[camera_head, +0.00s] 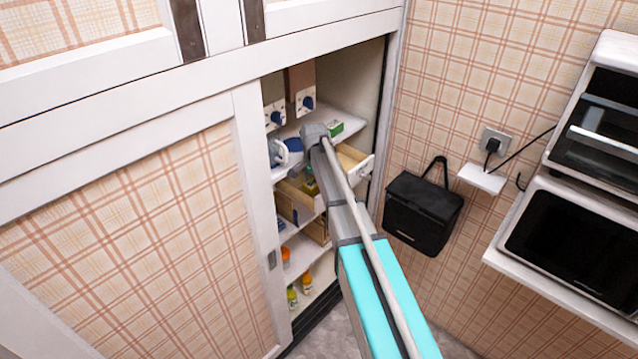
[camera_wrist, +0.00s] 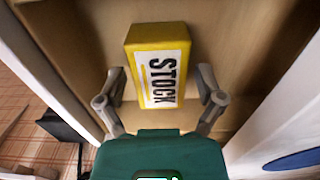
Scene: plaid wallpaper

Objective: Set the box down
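The yellow box (camera_wrist: 158,72) with a white label reading STOCK lies in a wooden drawer (camera_wrist: 222,60) in the wrist view. My gripper (camera_wrist: 163,82) has its grey fingers spread on either side of the box. A gap shows between each finger and the box, so the gripper looks open. In the head view a small yellow patch, likely the box (camera_head: 311,187), shows in the open drawer (camera_head: 354,163) beside my arm. My gripper cannot be made out there.
The drawer is pulled out inside a white cupboard. A green box (camera_head: 335,128) stands on the shelf just above it. Bottles (camera_head: 307,280) stand on the lower shelves. A black bag (camera_head: 424,212) hangs on the wall at right, near a shelf with ovens (camera_head: 575,235).

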